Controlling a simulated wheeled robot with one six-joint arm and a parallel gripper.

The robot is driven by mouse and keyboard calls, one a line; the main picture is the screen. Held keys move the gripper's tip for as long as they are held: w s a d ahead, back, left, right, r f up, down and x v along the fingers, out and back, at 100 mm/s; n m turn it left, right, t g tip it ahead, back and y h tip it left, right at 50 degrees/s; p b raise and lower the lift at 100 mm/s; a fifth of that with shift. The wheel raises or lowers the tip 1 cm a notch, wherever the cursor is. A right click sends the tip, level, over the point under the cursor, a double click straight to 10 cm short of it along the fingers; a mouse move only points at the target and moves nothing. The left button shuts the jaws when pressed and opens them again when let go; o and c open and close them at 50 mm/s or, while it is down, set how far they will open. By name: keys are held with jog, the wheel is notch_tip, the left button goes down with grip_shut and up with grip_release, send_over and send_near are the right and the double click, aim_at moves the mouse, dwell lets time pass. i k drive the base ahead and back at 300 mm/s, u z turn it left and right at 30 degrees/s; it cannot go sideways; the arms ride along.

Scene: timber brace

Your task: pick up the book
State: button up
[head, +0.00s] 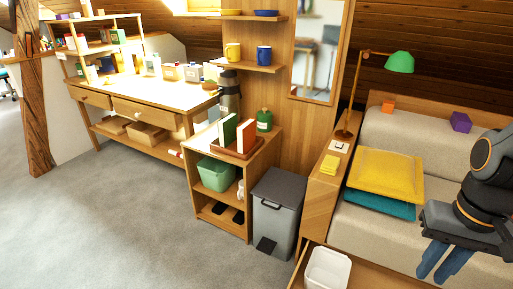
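Two books stand upright in a brown tray (218,149) on top of a small wooden shelf unit in the middle of the head view. One is a green book (228,130); the other is a red-brown book (246,136) just to its right. I cannot tell which one the task means. My gripper (440,275) is at the far right, in front of the sofa and well apart from the books. Its two blue fingers point down with a gap between them, and nothing shows between them.
A green bottle (264,120) stands right of the books and a dark flask (229,92) behind them. The carpet (130,230) at left is clear.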

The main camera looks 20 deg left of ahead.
aim_at(246, 133)
jog(key=z, duration=2.95)
jog(key=k, duration=2.75)
jog(key=u, duration=2.1)
jog(key=i, duration=0.4)
jog(key=u, duration=0.1)
